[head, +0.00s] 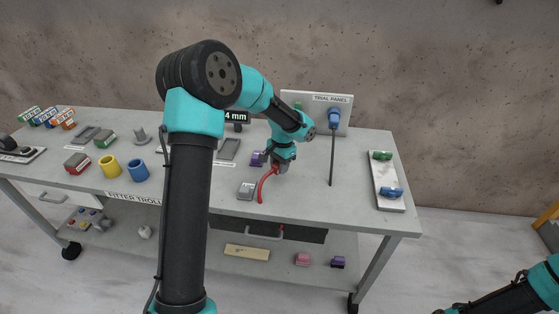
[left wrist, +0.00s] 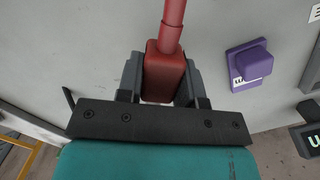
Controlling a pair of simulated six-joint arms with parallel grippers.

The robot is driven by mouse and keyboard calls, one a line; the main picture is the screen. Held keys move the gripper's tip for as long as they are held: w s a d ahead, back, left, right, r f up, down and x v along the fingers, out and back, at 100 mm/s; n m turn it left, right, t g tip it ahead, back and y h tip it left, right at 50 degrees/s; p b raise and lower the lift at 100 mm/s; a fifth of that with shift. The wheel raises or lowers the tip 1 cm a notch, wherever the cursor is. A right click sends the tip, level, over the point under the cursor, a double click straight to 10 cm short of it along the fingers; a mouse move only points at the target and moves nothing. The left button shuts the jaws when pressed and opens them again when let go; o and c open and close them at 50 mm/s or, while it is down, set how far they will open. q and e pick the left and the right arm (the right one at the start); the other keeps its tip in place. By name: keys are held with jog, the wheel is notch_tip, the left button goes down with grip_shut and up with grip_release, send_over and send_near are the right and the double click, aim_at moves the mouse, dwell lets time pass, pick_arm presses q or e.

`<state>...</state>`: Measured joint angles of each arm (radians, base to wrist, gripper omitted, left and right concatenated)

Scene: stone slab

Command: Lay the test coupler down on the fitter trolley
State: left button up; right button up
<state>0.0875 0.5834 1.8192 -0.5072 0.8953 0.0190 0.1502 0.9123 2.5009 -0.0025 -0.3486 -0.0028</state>
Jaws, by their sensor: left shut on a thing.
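My left gripper (head: 279,167) is shut on a red block with a red hose, which appears to be the test coupler (left wrist: 163,72). In the left wrist view the block sits between both fingers and its hose runs away toward the top. In the head view the red hose (head: 263,187) curves down toward the front of the fitter trolley (head: 310,202). The gripper is low over the trolley top; I cannot tell whether the coupler touches it. My right gripper is out of view; only part of that arm shows at lower right.
The trial panel (head: 318,107) stands behind, with a blue fitting (head: 334,118) and dark rod. A white plate (head: 387,181) holds green and blue pieces. Bare top lies right of the gripper.

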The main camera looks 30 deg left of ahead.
aim_at(279, 179)
pick_arm(q)
jog(key=shift+f, duration=1.6)
jog(key=shift+f, duration=0.6)
jog(key=o, duration=1.1)
jog(key=r, duration=0.5)
jog(key=w+r, duration=0.1)
jog(key=r, duration=0.5)
jog(key=w+r, duration=0.1)
jog(key=r, duration=0.5)
jog(key=shift+d+r, duration=0.15)
jog(key=shift+d, duration=0.15)
